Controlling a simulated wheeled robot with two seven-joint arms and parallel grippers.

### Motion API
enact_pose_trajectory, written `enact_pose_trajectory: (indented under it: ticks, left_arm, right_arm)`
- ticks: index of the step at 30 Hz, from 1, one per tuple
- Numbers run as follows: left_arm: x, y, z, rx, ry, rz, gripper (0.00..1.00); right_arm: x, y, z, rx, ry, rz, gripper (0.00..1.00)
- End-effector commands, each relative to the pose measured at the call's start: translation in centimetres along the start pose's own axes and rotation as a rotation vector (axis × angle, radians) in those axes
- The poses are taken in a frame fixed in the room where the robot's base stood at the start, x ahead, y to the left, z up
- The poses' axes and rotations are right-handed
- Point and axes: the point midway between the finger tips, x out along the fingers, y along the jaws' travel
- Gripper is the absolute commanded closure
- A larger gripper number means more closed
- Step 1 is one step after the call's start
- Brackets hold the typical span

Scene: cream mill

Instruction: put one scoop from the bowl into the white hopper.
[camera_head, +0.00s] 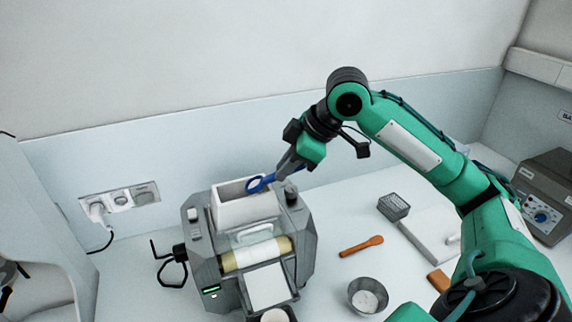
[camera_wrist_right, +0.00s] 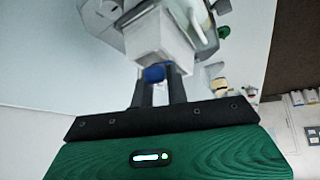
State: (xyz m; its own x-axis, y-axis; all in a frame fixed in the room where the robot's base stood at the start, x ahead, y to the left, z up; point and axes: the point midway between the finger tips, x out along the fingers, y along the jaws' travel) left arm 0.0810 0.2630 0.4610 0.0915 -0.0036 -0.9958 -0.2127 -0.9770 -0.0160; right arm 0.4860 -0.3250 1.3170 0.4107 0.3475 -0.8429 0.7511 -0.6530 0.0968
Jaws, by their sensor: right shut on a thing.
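My right gripper (camera_head: 284,170) is shut on a blue scoop (camera_head: 260,183). It is above the right back corner of the white hopper (camera_head: 246,208), with the scoop's blue ring-shaped end over the hopper's opening. In the right wrist view the scoop (camera_wrist_right: 153,74) is a small blue patch between the fingers, with the white hopper (camera_wrist_right: 158,38) beyond it. I cannot tell whether the scoop carries anything. The metal bowl (camera_head: 356,298), with white stuff inside, stands on the table right of the mill. My left gripper is not in view.
The grey mill (camera_head: 304,245) with its rollers stands under the hopper. An orange spatula (camera_head: 362,246), a dark rack (camera_head: 393,207), a white board (camera_head: 425,235) and a grey device with dials (camera_head: 545,190) are to the right. A wall socket (camera_head: 120,200) is at left.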

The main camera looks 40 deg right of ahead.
Motion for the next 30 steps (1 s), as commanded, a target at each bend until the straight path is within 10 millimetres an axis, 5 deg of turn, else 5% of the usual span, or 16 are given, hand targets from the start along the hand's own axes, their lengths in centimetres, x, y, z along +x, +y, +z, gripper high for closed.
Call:
enact_pose_trajectory:
  ticks: [30]
  left_arm:
    - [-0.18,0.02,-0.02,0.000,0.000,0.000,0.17]
  right_arm:
    - [-0.29,-0.08,0.53,-0.001,-0.001,-0.001,1.00]
